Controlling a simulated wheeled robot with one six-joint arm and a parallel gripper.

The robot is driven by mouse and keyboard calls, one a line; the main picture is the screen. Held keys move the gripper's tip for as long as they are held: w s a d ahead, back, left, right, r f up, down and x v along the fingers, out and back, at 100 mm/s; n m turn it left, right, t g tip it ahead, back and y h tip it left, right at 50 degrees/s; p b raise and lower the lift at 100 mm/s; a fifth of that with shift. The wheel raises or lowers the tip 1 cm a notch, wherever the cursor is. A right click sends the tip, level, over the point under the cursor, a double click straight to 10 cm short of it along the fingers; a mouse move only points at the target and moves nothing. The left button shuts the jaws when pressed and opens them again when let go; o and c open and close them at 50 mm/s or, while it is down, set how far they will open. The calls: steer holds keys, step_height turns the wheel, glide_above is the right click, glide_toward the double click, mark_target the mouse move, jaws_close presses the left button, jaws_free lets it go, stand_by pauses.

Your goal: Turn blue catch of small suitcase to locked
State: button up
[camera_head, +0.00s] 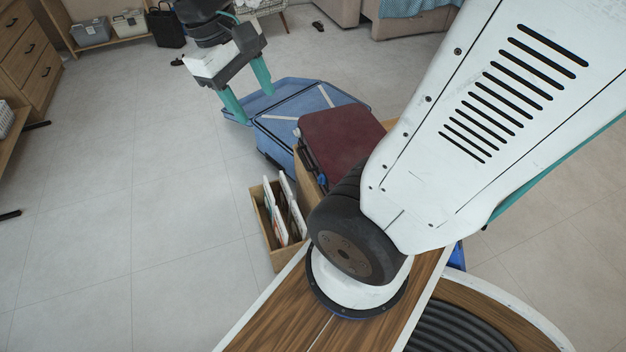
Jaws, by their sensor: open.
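A dark red small suitcase (340,142) lies flat on a wooden support (306,178), partly hidden behind my arm. A tiny blue catch (322,181) shows on its near left side, low beside my arm's dark joint. The catch is too small to tell how it is turned. My gripper (256,106) has two teal fingers spread apart, with nothing seen between them. It hangs up and left of the red suitcase, in front of or above the open blue suitcase in the picture. It is apart from the catch.
A large open blue suitcase (290,105) lies behind the red one. A wooden crate with upright thin items (268,235) stands at the near left. A drawer cabinet (28,50) and a low shelf with boxes (92,32) stand far left.

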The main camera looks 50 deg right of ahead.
steer(key=w+d+f+n+g+h, duration=0.1)
steer(key=w+d+f+g+h, duration=0.1)
steer(key=w+d+f, duration=0.4)
steer(key=w+d+f+n+g+h, duration=0.2)
steer(key=w+f+g, duration=0.15)
steer(key=f, duration=0.45)
steer(key=w+d+f+n+g+h, duration=0.1)
steer(key=w+d+f+h, duration=0.1)
steer(key=w+d+f, duration=0.4)
steer(key=n+h, duration=0.7)
glide_toward(321, 180)
steer(key=x, duration=0.7)
steer(key=shift+d, duration=0.5)
steer(key=shift+g, duration=0.25)
steer(key=c, duration=0.9)
